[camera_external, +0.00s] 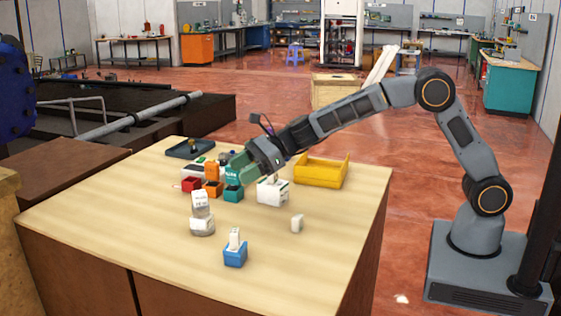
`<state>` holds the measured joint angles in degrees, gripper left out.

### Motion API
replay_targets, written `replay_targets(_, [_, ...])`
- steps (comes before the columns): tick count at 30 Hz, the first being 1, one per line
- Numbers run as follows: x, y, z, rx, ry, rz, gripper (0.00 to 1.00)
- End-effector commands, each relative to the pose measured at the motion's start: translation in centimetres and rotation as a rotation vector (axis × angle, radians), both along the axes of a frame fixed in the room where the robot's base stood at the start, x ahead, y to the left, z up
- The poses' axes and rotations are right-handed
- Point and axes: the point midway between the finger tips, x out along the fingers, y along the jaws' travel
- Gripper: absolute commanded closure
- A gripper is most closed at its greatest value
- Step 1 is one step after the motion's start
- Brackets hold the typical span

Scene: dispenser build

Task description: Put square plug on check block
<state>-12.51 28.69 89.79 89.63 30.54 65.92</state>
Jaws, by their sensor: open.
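My gripper (238,172) reaches in from the right, its fingers pointing down and left over a group of small coloured blocks. It is open, with its fingers close above a teal block (233,195). I cannot tell whether they touch it. I cannot make out for sure which piece is the square plug or which is the check block. A white box with dark openings (274,193) stands just right of the gripper. A small whitish piece (297,223) stands alone on the table. A blue holder (235,257) with a white piece upright in it stands near the front.
Red (191,184) and orange (213,189) blocks crowd left of the gripper. A grey-white stacked piece (201,215) stands in front of them. A yellow tray (322,172) and a dark tray (188,149) lie farther back. The table's (120,225) left and front right are clear.

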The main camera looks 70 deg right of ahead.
Motion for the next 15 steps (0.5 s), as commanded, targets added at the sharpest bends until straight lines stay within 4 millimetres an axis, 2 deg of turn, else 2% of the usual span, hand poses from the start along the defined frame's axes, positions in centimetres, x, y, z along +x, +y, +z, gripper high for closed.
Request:
replay_targets(1, [-1.5, -0.9, 1.3, -0.079, -0.058, 0.056, 0.43])
replay_targets(3, [-4.4, -2.3, 2.7, -0.243, -0.161, 0.175, 0.43])
replay_targets(5, [-7.6, -4.0, 3.5, -0.409, -0.255, 0.301, 0.43])
replay_targets(7, [-11.7, -6.2, 4.0, -0.614, -0.362, 0.463, 0.43])
replay_targets(12, [-21.3, -12.0, 3.1, -1.073, -0.553, 0.878, 0.43])
replay_targets(15, [-26.1, -15.2, 2.0, -1.285, -0.61, 1.114, 0.43])
